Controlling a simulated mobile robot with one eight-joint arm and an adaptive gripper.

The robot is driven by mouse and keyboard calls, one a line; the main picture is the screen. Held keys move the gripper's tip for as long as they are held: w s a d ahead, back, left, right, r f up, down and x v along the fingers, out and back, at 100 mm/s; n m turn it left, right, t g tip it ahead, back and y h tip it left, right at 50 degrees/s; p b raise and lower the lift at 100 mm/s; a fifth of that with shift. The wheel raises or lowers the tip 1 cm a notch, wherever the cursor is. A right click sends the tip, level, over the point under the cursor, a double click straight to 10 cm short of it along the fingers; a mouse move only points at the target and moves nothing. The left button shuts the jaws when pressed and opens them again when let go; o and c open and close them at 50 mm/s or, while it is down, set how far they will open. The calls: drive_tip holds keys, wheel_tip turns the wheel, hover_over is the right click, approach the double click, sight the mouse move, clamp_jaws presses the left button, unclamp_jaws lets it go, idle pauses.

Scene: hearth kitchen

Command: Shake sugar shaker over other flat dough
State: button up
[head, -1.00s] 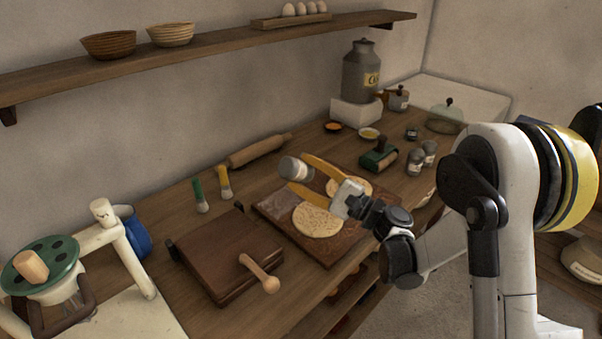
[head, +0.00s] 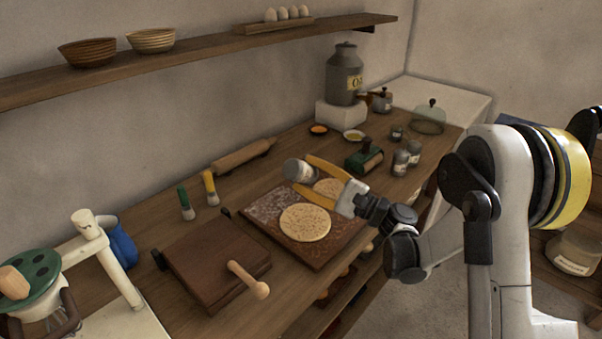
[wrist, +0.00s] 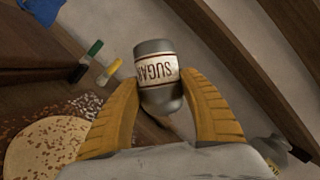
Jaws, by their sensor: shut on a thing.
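My gripper (head: 318,183), with yellow fingers, is shut on the sugar shaker (head: 298,170). The shaker is grey with a pale band, and the word SUGAR shows on the shaker in the wrist view (wrist: 157,70). It is tilted and held above the brown board. The nearer dough (head: 305,223) is in full view and speckled. White grains lie on the board's far left part.
A wooden press (head: 215,262) with a handle stands left of the board. Other shakers (head: 401,162) and a green-sided block (head: 364,160) stand to the right.

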drive_tip(key=shift+s+a, duration=0.25)
drive_tip(key=shift+a, duration=0.05)
drive_tip(key=shift+w+d, duration=0.4)
drive_tip(key=shift+s+a, duration=0.4)
drive_tip(key=shift+w+d, duration=0.45)
